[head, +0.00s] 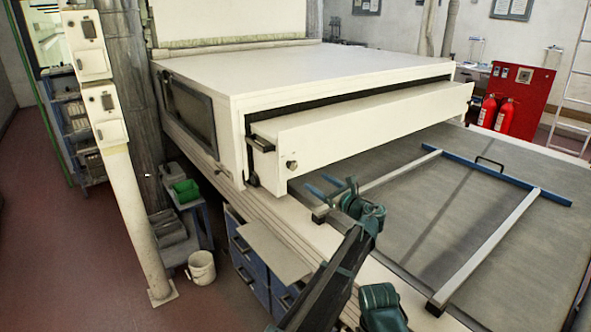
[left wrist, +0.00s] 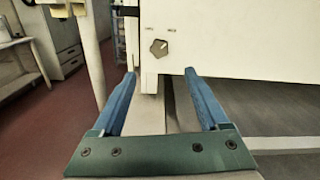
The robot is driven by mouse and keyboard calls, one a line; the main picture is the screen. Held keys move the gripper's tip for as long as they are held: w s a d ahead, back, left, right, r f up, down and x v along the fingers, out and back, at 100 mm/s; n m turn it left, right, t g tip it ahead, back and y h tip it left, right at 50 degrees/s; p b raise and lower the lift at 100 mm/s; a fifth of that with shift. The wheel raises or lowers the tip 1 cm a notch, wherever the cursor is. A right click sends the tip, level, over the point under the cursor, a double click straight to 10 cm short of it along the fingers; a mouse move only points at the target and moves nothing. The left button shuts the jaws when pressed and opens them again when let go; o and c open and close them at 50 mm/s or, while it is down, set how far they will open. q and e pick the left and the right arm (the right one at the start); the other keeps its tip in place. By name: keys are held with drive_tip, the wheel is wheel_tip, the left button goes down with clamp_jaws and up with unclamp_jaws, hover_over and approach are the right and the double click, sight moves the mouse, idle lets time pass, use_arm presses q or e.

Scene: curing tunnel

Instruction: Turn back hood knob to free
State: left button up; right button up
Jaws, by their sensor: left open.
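The hood knob (head: 292,165) is a small dark knob low on the left end of the white hood's front panel (head: 375,125). In the left wrist view the knob (left wrist: 159,48) is angular, with a light mark toward its upper right. Two small labels sit above it, left and right, too small to read. My left gripper (head: 322,184) is open, its two blue fingers pointing at the panel. In the wrist view the knob shows beyond and above the gap between the fingertips (left wrist: 160,74), apart from them.
A grey conveyor bed (head: 450,215) runs under the hood. A blue and white frame (head: 500,176) with a black handle lies on it. A white post (head: 133,200) with switch boxes stands left. Red extinguishers (head: 497,112) stand at the back right.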

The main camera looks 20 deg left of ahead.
sight(294, 167)
use_arm(q)
drive_tip(key=x, duration=1.3)
clamp_jaws()
